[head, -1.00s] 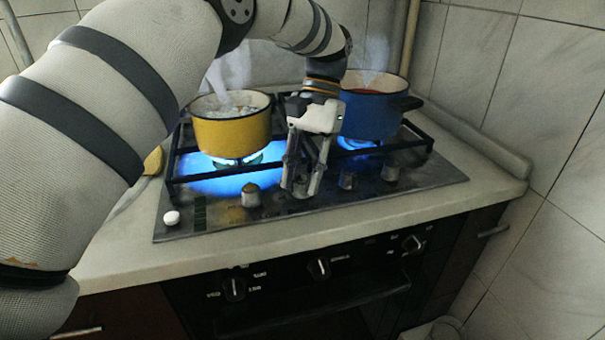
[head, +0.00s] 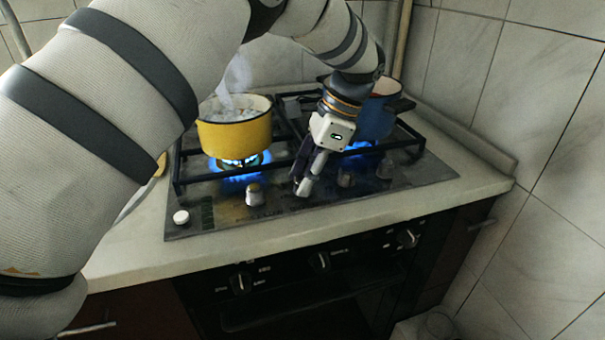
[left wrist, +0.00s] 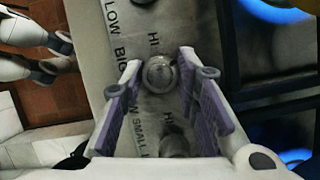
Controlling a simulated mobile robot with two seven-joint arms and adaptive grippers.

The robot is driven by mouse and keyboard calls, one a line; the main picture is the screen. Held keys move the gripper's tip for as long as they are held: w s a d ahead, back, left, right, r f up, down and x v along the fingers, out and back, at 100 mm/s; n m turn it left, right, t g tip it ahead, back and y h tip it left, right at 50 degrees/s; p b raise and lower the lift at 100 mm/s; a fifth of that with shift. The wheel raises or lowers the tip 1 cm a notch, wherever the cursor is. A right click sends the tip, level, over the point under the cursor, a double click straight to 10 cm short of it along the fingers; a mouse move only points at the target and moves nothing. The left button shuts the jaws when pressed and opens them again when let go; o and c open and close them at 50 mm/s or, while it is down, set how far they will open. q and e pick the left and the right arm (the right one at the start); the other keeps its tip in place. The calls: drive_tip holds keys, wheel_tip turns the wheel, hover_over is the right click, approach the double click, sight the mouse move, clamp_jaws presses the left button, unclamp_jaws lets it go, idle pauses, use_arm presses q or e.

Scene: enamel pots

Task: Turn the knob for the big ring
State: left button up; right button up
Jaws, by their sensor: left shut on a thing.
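My left gripper (head: 302,187) is over the front of the hob, between the pots. In the left wrist view its purple-padded fingers (left wrist: 160,78) are shut on a round metal knob (left wrist: 160,73) near the printed words BIG and HI. The yellow pot (head: 235,132) stands on a lit burner at left. The blue pot (head: 374,118) stands on a lit burner at right, partly behind my wrist. My right gripper is not in view.
A second knob (left wrist: 173,143) shows between my fingers' bases. A white button (head: 181,217) is at the hob's left corner. Black grates surround the pots.

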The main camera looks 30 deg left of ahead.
use_arm(q)
drive_tip(key=m+t, duration=0.1)
drive_tip(key=m, duration=0.1)
drive_tip(key=shift+s+r+m, duration=0.1)
drive_tip(key=shift+m, duration=0.3)
drive_tip(key=shift+s+m+t+y, duration=0.1)
drive_tip(key=shift+m+t+y, duration=0.5)
drive_tip(key=shift+m, duration=1.3)
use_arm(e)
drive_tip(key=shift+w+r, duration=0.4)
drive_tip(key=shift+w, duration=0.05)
use_arm(q)
drive_tip(key=shift+d, duration=0.1)
drive_tip(key=o, duration=1.1)
drive_tip(key=shift+o, duration=0.2)
drive_tip(key=v, duration=1.1)
drive_tip(key=shift+r, duration=0.45)
